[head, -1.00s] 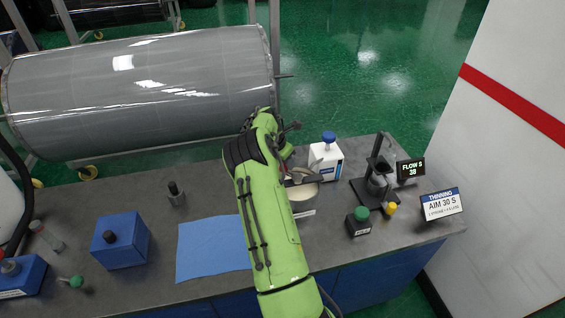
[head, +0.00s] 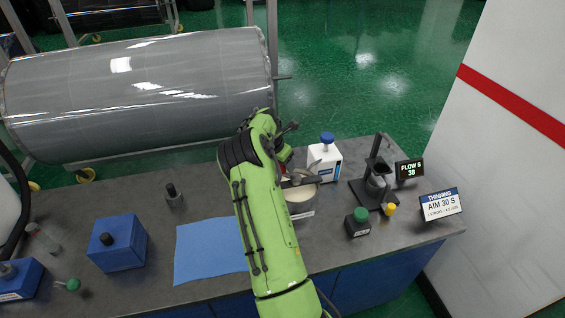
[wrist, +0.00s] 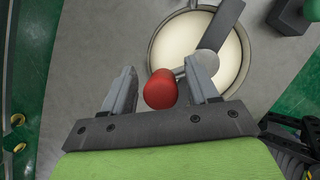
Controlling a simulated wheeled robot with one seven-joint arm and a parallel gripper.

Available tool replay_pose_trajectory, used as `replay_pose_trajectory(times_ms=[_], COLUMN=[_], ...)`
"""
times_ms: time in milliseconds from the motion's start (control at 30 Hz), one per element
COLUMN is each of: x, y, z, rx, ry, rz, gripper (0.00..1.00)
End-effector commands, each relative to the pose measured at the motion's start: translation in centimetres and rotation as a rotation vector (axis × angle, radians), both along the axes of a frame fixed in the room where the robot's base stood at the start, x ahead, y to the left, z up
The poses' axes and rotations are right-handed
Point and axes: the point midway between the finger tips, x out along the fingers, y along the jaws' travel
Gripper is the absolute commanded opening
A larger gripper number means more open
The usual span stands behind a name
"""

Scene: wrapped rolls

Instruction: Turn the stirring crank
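The crank's red knob (wrist: 160,89) sits between the two fingers of my gripper (wrist: 163,78) in the wrist view. The fingers stand apart with a small gap on each side of the knob, so the gripper looks open around it. The crank's grey bar (wrist: 222,25) crosses above a round pot (wrist: 153,48) of cream liquid; part of it is hidden by the right finger. In the head view the pot (head: 301,208) stands on the bench, partly hidden behind my green arm.
A white bottle with a blue cap (head: 325,160) stands just behind the pot. A blue cloth (head: 207,252) and blue block (head: 116,246) lie left.

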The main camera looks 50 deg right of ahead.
Motion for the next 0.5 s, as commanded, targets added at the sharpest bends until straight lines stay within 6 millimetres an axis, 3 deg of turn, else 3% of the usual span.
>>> replay_pose_trajectory(times_ms=[233, 500], x=[0.0, 0.1], y=[0.5, 3.4], z=[1.3, 8.2], rx=[-0.001, -0.002], ry=[0.0, -0.004], rz=[-0.001, 0.003], gripper=[0.59, 0.59])
